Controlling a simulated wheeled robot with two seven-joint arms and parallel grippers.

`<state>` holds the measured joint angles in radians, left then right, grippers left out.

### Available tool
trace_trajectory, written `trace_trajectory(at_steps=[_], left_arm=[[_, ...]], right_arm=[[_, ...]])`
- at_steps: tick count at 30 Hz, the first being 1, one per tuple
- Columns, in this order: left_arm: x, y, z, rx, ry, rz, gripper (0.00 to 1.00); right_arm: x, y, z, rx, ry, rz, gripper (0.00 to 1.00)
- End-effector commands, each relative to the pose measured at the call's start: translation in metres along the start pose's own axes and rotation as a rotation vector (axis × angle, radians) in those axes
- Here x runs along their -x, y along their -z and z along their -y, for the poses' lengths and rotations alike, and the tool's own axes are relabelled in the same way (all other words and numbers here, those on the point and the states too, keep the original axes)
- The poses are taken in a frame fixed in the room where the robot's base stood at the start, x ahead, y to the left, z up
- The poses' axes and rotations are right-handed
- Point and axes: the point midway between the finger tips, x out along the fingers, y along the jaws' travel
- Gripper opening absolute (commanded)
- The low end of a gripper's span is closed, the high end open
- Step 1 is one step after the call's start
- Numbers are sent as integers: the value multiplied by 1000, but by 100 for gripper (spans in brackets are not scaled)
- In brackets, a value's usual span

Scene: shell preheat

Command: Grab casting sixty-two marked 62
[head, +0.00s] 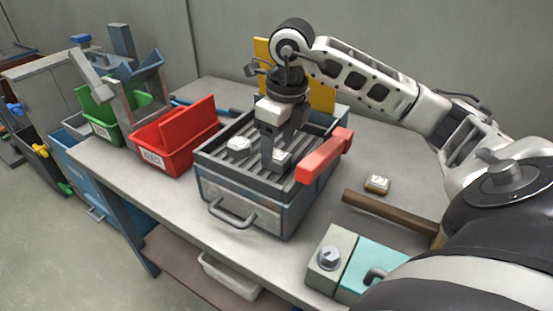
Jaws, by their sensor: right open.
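My right gripper (278,158) points down over the slatted top of a grey metal box (240,212). Its jaws are open, with the fingertips low near the slats. A pale casting (281,156) lies on the slats at the fingertips, partly hidden by them; I cannot read a mark on it. A second pale casting (238,145) lies on the slats to the left. A third small casting, brown with a pale marked top (377,184), lies on the table right of the box; its number is too small to read surely. My left gripper is out of view.
A red bin (165,157) and a green bin (99,127) stand left of the box. A red bar (324,157) juts up at the box's right edge. A brown handle (390,212) and a control box with a knob (329,258) are at right front.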

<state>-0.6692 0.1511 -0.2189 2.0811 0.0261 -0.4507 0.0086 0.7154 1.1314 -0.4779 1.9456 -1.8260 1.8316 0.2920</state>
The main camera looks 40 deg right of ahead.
Motion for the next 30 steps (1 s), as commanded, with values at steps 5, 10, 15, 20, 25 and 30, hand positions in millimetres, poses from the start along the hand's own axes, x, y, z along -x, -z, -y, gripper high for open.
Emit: trace_trajectory(at_steps=[5,10,15,20,25,30], left_arm=[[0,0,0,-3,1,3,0],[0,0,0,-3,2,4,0],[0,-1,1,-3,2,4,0],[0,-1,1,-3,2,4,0],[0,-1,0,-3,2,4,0],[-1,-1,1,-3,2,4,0]], right_arm=[[-23,2,0,1,-2,-2,64],[-28,1,0,2,0,1,64],[-27,1,0,1,0,1,50],[-27,1,0,1,-1,0,13],[-27,1,0,1,0,1,13],[-24,1,0,1,0,2,13]])
